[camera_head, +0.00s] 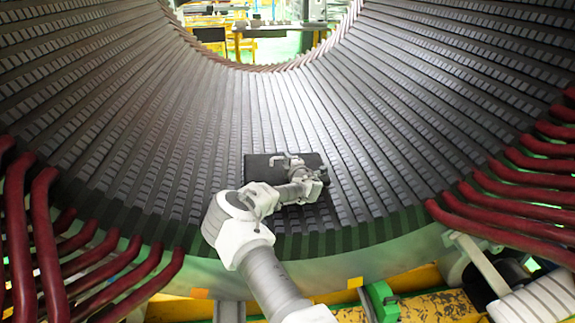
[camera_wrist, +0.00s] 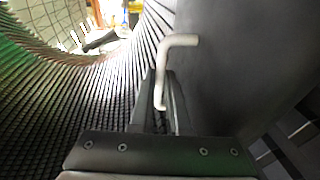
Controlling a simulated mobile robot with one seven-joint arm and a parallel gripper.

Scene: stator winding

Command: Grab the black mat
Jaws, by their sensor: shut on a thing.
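The black mat (camera_head: 257,171) lies in the bore of the stator, low on its slotted inner surface, a little right of the picture's middle. In the wrist view it is the large dark panel (camera_wrist: 235,65) filling the right side, with a pale bent handle (camera_wrist: 178,41) at its near side. My gripper (camera_head: 288,163) is over the mat, and my arm covers part of its right and lower edge. In the wrist view my gripper (camera_wrist: 167,88) is shut around the handle. The exact contact is partly hidden by the fingers.
The stator's ribbed inner surface (camera_head: 110,110) curves up on both sides. Dark red bent bars (camera_head: 22,235) stick out at the left, and more red bars (camera_head: 510,205) at the right. A yellow beam (camera_head: 425,307) runs below the stator's front edge. The bore is open toward the back.

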